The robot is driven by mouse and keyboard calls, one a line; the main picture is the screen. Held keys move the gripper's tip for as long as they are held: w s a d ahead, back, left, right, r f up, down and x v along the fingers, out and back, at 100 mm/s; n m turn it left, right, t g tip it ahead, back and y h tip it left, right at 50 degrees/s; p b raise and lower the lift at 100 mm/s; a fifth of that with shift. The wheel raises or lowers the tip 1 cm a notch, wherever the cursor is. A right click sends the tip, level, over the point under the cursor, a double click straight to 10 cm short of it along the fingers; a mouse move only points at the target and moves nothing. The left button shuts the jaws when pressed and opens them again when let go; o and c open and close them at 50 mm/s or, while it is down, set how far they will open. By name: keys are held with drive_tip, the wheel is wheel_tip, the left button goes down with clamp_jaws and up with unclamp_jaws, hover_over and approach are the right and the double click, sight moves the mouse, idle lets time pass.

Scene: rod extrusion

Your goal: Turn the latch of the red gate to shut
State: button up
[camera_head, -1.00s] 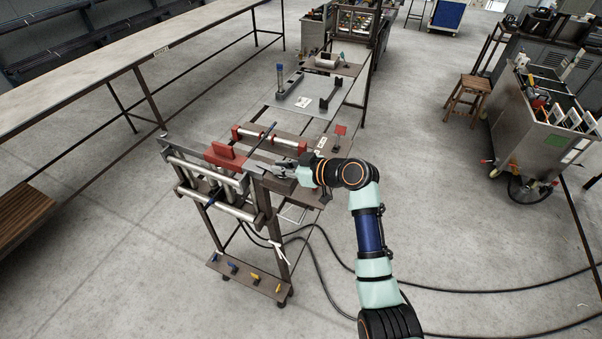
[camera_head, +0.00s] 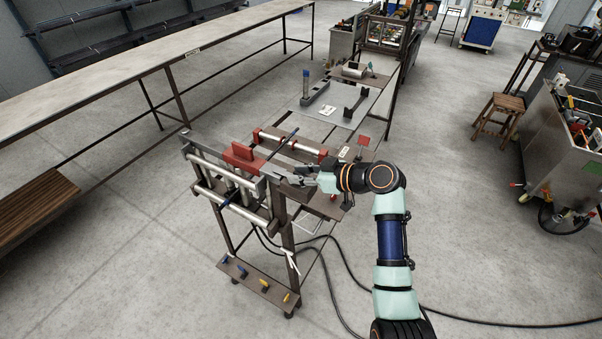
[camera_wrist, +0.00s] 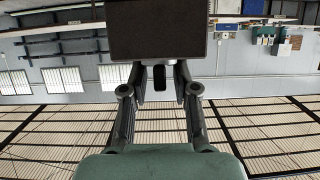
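The red gate (camera_head: 243,157) is a red block with an upright plate, on top of the metal roller frame at the left end of the work stand. My gripper (camera_head: 302,181) is just right of it, at the frame's right end, pointing left. In the wrist view my gripper (camera_wrist: 160,78) has its two fingers apart. A large dark block (camera_wrist: 158,30) covers the space past the fingertips. A small dark prong (camera_wrist: 160,77) sits between them with a gap on each side. I cannot tell whether this prong is the latch. The latch is not clear in the head view.
Silver rollers (camera_head: 285,141) with red ends lie behind the gate. A lower shelf (camera_head: 258,282) holds coloured handles. Black cables (camera_head: 334,262) run over the floor. A long bench (camera_head: 130,62) is at left.

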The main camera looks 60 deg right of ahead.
drive_tip(key=v, duration=1.2)
drive_tip(key=shift+a, duration=0.1)
drive_tip(key=w+a+f+g, duration=0.1)
drive_tip(key=w+a+f, duration=0.3)
drive_tip(key=w+a, duration=0.6)
drive_tip(key=a+f+h, duration=0.1)
drive_tip(key=a, duration=2.5)
drive_tip(key=s+a+r+m, duration=0.1)
drive_tip(key=s+a+r, duration=0.1)
drive_tip(key=s+a, duration=0.45)
wheel_tip(320, 180, up, 17)
drive_tip(key=w+a+p, duration=0.1)
drive_tip(key=p, duration=1.5)
drive_tip(key=shift+w+a+f+p, duration=0.15)
drive_tip(key=shift+w+a+p, duration=0.1)
drive_tip(key=shift+w+p, duration=0.1)
